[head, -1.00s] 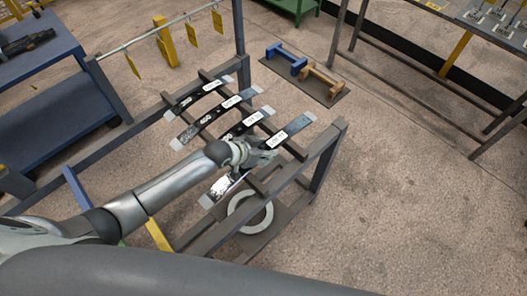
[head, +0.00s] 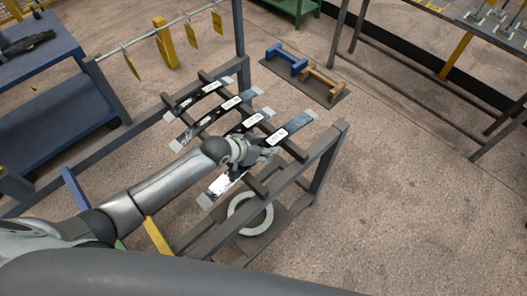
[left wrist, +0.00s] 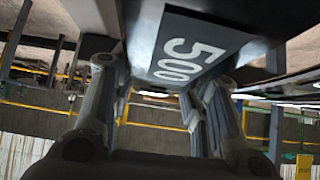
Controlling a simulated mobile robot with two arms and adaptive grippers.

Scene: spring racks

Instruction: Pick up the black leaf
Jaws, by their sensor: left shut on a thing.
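A long, slightly curved black leaf (head: 296,124) with pale ends and a white-framed label is the nearest of several leaves on the dark metal rack (head: 322,153). My left gripper (head: 263,155) is shut on this leaf near its middle and hides part of it. In the left wrist view, the leaf (left wrist: 184,48) fills the space above and between the fingers (left wrist: 160,100), with "500" on its label. Whether it is clear of the rack bars, I cannot tell. My right gripper is not in view.
Other labelled leaves (head: 198,96) lie close behind on the rack. A pale ring (head: 232,222) lies under it. Blue and tan stands (head: 321,80) are on a floor mat behind. A blue cart (head: 70,105) stands at left. Floor at right is clear.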

